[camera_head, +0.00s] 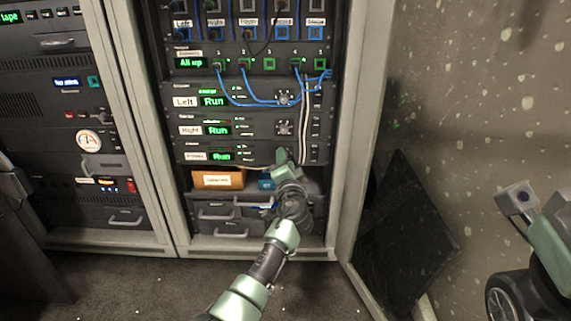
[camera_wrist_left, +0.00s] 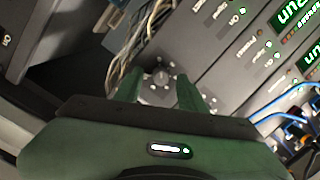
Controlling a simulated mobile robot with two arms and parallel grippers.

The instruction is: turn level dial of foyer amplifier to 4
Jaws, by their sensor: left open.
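The bottom amplifier (camera_head: 222,156) in the open rack has a small white label too blurred to read and a green "Run" display. Its dial is hidden behind my left gripper (camera_head: 283,156) in the head view. In the left wrist view a dark round dial (camera_wrist_left: 161,76) with pale marks around it shows on a grey panel. My left gripper's two green fingers (camera_wrist_left: 160,92) are open, one on each side of the dial. I cannot tell whether they touch it, and its setting is too small to read.
Amplifiers labelled Left (camera_head: 185,102) and Right (camera_head: 189,131) sit above, with similar dials. Blue cables (camera_head: 262,103) hang across the upper units, and pale cables (camera_wrist_left: 133,50) run close beside the dial. An orange box (camera_head: 218,180) stands below. A dark panel (camera_head: 405,235) leans at right.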

